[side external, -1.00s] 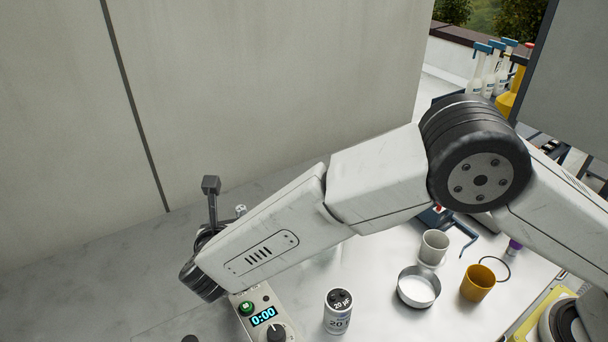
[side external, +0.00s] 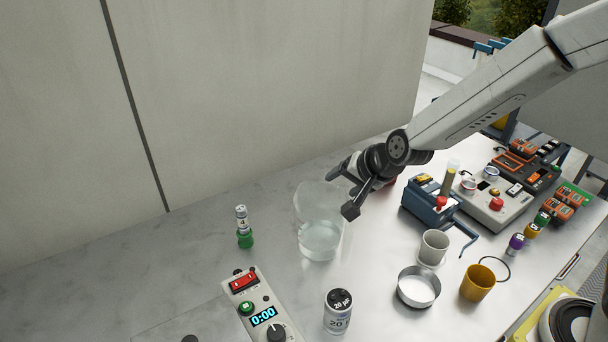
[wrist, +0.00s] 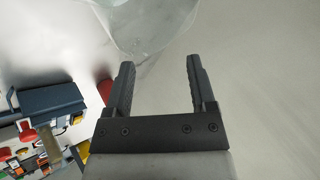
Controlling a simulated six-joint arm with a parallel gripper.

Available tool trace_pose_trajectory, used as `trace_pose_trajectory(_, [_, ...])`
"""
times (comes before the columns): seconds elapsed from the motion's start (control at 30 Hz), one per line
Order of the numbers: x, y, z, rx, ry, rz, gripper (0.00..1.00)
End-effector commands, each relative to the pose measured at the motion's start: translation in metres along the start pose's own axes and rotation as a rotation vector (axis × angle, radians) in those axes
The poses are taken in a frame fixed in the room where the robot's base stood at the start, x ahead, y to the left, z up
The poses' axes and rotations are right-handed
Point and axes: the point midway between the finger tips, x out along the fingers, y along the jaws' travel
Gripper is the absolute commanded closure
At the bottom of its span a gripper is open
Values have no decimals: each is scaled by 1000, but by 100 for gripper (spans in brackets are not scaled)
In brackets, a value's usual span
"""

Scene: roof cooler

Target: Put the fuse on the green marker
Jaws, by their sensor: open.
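A small grey-and-white cylinder with a dark label, which looks like the fuse (side external: 242,217), stands upright at the left of the bench. Under it is a green round piece, which looks like the green marker (side external: 246,241); the fuse appears to rest on it. My gripper (side external: 344,190) is open and empty, well to the right of the fuse, near the top of a glass beaker (side external: 320,238). In the wrist view the open fingers (wrist: 160,68) have nothing between them, and the beaker (wrist: 145,35) shows ahead of them. The fuse is not in the wrist view.
A control box with a timer (side external: 262,312) and a capacitor can (side external: 338,311) stand at the front. A metal dish (side external: 418,287), a grey mug (side external: 433,247) and an orange mug (side external: 477,284) are right. Blue and grey devices (side external: 430,200) crowd the back right.

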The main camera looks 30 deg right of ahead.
Motion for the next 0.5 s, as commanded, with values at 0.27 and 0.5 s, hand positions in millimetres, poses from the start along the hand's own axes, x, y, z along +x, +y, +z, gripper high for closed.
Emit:
trace_pose_trajectory(0.27, [-59,115,8,-581,-225,226,29])
trace_pose_trajectory(0.5, [-88,165,16,-829,-363,312,29])
